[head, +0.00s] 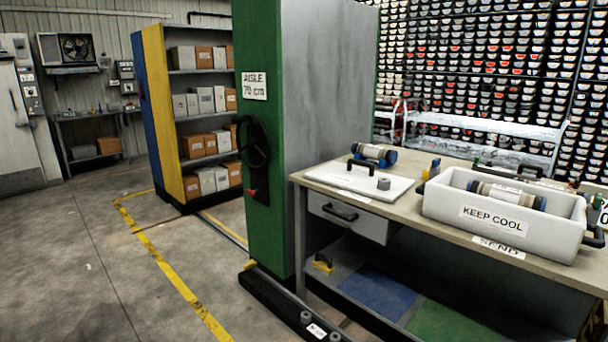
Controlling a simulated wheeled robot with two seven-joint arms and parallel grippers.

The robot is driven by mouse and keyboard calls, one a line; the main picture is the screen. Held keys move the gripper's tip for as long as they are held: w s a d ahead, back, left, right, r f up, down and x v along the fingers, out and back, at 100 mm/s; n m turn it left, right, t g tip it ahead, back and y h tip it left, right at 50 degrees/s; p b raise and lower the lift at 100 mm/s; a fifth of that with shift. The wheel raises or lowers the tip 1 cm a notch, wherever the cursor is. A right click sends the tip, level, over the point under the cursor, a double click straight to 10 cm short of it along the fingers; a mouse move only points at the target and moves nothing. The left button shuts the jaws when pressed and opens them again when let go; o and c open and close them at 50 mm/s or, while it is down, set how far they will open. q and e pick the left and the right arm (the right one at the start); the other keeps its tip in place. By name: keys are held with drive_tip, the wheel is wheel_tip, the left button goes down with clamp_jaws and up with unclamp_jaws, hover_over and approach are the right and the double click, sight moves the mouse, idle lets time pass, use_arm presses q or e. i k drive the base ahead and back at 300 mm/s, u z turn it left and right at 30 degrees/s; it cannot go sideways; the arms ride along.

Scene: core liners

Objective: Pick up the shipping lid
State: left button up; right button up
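The shipping lid appears to be the flat white slab (348,189) with a black bar handle (361,166). It lies flat on the left end of the workbench (477,233). A small grey knob-like piece (383,184) sits on its right part. A white box (455,226) marked KEEP COOL stands open on the bench to its right, with a core liner (490,190) lying inside. Another core liner with blue ends (374,154) lies at the lid's back edge; whether it touches the lid I cannot tell. Neither of my grippers is in view.
A green and grey shelving unit (260,190) stands close to the bench's left end. A drawer (347,218) and a lower shelf with blue and green mats (378,291) are below the benchtop. Open floor (100,270) with a yellow line lies to the left.

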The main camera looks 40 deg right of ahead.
sight(359, 173)
drive_tip(key=u, duration=0.2)
drive_tip(key=i, duration=1.3)
drive_tip(key=z, duration=0.4)
